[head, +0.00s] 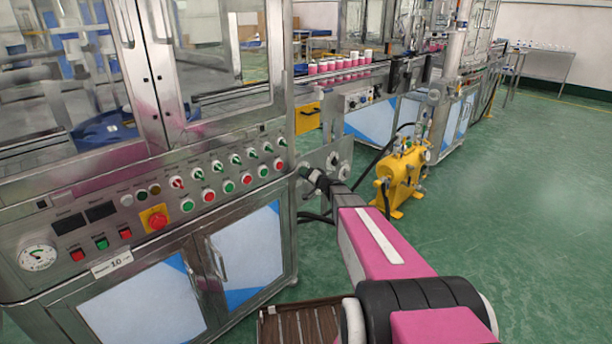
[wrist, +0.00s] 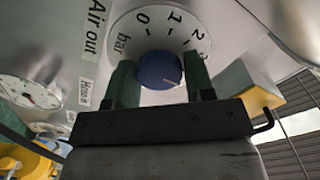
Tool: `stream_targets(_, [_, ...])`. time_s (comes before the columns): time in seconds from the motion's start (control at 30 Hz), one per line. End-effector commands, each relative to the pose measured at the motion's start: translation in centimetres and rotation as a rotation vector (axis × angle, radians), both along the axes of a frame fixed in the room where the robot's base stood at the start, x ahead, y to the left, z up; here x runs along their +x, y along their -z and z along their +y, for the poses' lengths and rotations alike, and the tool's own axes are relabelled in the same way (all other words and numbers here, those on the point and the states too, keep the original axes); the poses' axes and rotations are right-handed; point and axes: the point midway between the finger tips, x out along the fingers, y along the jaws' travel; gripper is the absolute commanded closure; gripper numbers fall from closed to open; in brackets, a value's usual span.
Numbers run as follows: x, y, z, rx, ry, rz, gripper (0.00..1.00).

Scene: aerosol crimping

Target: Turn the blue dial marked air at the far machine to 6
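The blue dial (wrist: 159,70) sits on a round white scale plate (wrist: 128,38) in the wrist view. The scale shows 0, 1, 2 and part of a further number, with "bar" beside it. A label reading "Air out" (wrist: 95,28) is to its left. A faint line on the dial's face points to the lower right; its exact reading is unclear. The green fingers of my gripper (wrist: 160,82) lie against both sides of the dial, shut on it. In the head view my gripper (head: 312,176) is at a grey side panel (head: 327,156); the dial is hidden or too small there.
A gauge (wrist: 30,92) is left of the dial. In the head view, the large cabinet machine (head: 150,185) stands close on the left of my arm. A yellow pump (head: 403,178) stands on the floor beyond my arm. Green floor is clear at the right.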

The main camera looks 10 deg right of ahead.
Motion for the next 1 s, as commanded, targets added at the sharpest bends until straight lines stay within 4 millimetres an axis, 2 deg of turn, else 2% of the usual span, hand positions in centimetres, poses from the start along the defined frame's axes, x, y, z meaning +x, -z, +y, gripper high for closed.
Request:
stream_targets(0.03, [0.01,0.05,-0.02,-0.002,0.001,0.001,0.7])
stream_targets(0.07, [0.02,0.05,-0.02,-0.002,0.001,0.001,0.8])
stream_targets(0.1, [0.01,0.06,-0.02,-0.002,0.001,0.001,0.8])
stream_targets(0.53, [0.04,0.09,0.0,0.056,0.0,0.044,0.8])
stream_targets(1.0, [0.06,0.15,-0.01,0.369,0.0,0.271,0.8])
